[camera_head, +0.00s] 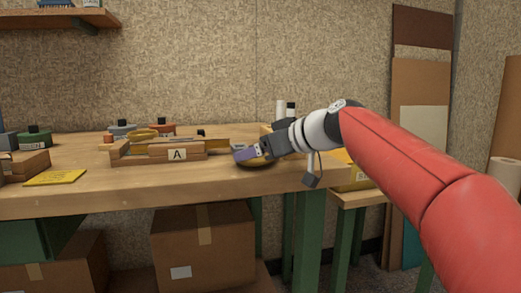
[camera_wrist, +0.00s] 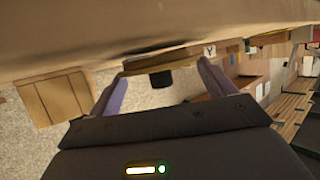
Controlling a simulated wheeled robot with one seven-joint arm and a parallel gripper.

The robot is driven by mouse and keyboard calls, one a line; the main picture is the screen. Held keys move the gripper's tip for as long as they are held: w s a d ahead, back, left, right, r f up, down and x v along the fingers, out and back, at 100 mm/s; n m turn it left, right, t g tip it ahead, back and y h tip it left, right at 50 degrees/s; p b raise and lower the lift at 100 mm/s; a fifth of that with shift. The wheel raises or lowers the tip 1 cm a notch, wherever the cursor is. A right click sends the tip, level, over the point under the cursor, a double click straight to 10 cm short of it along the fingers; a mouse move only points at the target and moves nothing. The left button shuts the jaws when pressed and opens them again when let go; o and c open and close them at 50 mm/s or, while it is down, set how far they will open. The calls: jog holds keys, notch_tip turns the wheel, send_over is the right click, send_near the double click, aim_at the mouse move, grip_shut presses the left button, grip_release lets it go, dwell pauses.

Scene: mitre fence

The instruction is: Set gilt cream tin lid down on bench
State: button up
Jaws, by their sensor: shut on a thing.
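The gilt lid (camera_head: 259,163) is at the right part of the bench (camera_head: 130,188), close to the front edge. It sits at or just above the bench top; I cannot tell if it touches. In the wrist view the lid (camera_wrist: 140,66) shows its gilt rim and a dark knob (camera_wrist: 161,80). My gripper (camera_head: 247,155) is shut on it, with a purple finger at each side of the rim. The fingers and wrist hide part of the lid in the head view.
A wooden rack marked A (camera_head: 177,155) stands to the left of my gripper. Further left are a yellow card (camera_head: 55,177) and several small dark-topped pots, one of them green (camera_head: 35,138). Bare bench top lies between the card and the rack.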

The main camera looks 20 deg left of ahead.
jog(key=shift+f+b, duration=0.45)
jog(key=o, duration=0.9)
jog(key=shift+c, duration=0.2)
jog(key=shift+d+r, duration=0.1)
jog(key=v, duration=0.7)
jog(key=shift+s+d+b, duration=0.2)
jog(key=shift+d+b, duration=0.05)
jog(key=shift+b, duration=0.1)
jog(key=shift+d, duration=0.1)
